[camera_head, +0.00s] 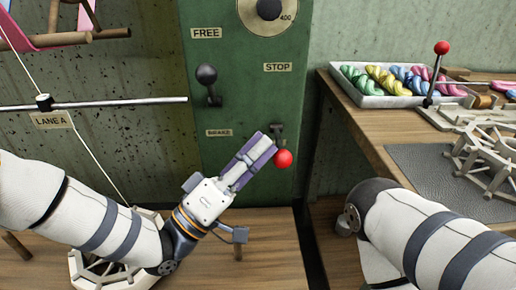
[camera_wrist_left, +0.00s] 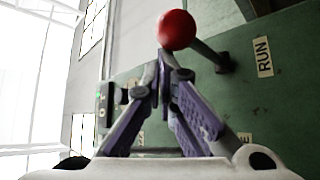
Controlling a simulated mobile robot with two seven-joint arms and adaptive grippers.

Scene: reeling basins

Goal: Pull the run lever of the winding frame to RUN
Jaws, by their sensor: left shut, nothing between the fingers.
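The run lever has a red ball (camera_head: 283,158) on a short dark arm fixed to the green panel (camera_head: 235,110) of the winding frame. The ball sits well below the STOP label (camera_head: 278,67). The left wrist view shows the ball (camera_wrist_left: 177,30) with its arm (camera_wrist_left: 213,56) reaching toward the RUN label (camera_wrist_left: 264,57). My left gripper (camera_head: 264,146) is shut and empty, its purple fingers together right beside the ball. In the wrist view the fingertips (camera_wrist_left: 165,62) are just under the ball; contact cannot be told. My right gripper is out of view.
A black-knobbed lever (camera_head: 207,75) stands between the FREE and BRAKE labels, left of the red one. A metal rod (camera_head: 120,103) and thread run at left. A wooden table (camera_head: 345,98) at right holds a tray of colored skeins (camera_head: 355,95) and another red-knobbed lever (camera_head: 441,48).

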